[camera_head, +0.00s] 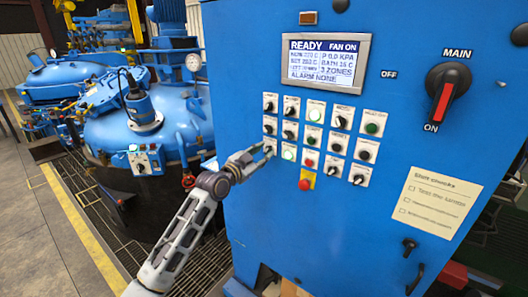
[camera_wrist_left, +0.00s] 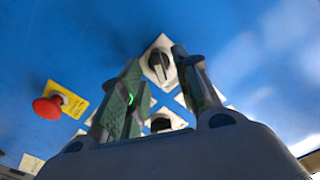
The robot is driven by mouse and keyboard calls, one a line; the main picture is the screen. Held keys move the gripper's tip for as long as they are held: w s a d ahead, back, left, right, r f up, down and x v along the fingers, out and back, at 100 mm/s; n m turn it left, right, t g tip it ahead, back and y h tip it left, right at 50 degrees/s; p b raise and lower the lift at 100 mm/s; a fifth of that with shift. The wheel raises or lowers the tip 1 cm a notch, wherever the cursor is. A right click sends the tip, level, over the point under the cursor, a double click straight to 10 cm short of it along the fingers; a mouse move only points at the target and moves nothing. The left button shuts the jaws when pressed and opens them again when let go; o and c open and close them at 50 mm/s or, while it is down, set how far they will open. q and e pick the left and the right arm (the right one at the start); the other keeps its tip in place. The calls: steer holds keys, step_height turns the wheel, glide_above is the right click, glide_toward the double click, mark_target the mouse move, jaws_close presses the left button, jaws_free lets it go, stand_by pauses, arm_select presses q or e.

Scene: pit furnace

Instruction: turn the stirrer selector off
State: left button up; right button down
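My left gripper (camera_head: 262,151) is at the lower left of a grid of small switches on the blue panel. The left wrist view shows its two fingers open, their tips on either side of a black selector knob (camera_wrist_left: 159,66) on a white plate. I cannot tell whether they touch it. In the head view the gripper partly covers this selector (camera_head: 270,143). Another black selector (camera_wrist_left: 160,123) shows lower between the fingers. The labels are too small to read, so I cannot tell which one is the stirrer selector. My right gripper is not in view.
A red push button on a yellow plate (camera_head: 306,181) sits below the grid. A display (camera_head: 325,62) reads READY, FAN ON. A large MAIN switch (camera_head: 446,92) with a red handle is at right. Blue vessels (camera_head: 150,125) stand left of the panel.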

arm_select(q)
steer(key=shift+w+d, duration=0.5)
steer(key=shift+w, duration=0.05)
jaws_close()
